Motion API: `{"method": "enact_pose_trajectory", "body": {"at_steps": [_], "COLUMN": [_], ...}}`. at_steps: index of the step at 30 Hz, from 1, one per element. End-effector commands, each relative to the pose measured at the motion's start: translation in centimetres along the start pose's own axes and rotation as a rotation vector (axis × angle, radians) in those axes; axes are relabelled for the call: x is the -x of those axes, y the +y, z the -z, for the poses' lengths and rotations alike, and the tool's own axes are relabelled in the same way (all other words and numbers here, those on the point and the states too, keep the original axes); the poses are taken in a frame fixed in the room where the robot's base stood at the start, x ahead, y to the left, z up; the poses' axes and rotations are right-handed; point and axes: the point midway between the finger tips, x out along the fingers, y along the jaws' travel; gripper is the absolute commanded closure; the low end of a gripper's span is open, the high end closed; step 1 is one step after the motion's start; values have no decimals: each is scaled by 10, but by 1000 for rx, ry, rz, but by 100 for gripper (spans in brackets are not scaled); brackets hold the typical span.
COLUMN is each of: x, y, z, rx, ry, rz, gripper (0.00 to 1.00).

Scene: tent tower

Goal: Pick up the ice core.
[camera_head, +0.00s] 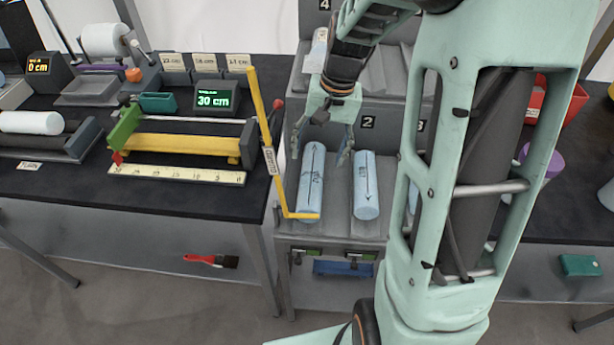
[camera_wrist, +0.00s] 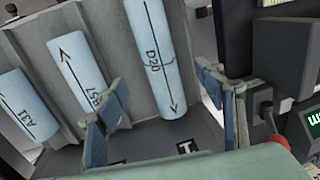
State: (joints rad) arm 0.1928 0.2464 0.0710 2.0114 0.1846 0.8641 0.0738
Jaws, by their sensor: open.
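Several pale blue ice cores with black arrows lie in the grey rack's grooves. The long core D20 (camera_head: 311,183) is leftmost in the head view; it also shows in the wrist view (camera_wrist: 153,52). Beside it is core B57 (camera_head: 366,188), also in the wrist view (camera_wrist: 78,65). Core A31 (camera_wrist: 24,106) lies at the left of the wrist view; my arm mostly hides it in the head view. My gripper (camera_head: 321,152) is open and empty, over the upper part of D20. Its fingers (camera_wrist: 165,110) spread to both sides of D20's line; contact is not visible.
A yellow upright bar (camera_head: 262,125) with a foot crosses D20's lower end in the head view. Left of it, a black table (camera_head: 190,195) holds a yellow trough (camera_head: 185,144), a ruler and a display reading 30 cm. Numbered rack tiers (camera_head: 375,112) rise behind.

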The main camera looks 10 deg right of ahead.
Motion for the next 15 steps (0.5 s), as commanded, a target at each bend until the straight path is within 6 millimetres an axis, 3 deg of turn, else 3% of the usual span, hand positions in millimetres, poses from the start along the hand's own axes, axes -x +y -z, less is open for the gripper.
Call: {"method": "enact_pose_trajectory", "body": {"at_steps": [4,11,15], "x": [-27,-45,-65], "y": [1,1,2], "z": [-1,0,2], "rx": [1,2,2], "ry": [-4,-1,-3], "rz": [-2,-2,-3], "gripper": [37,37,37]}}
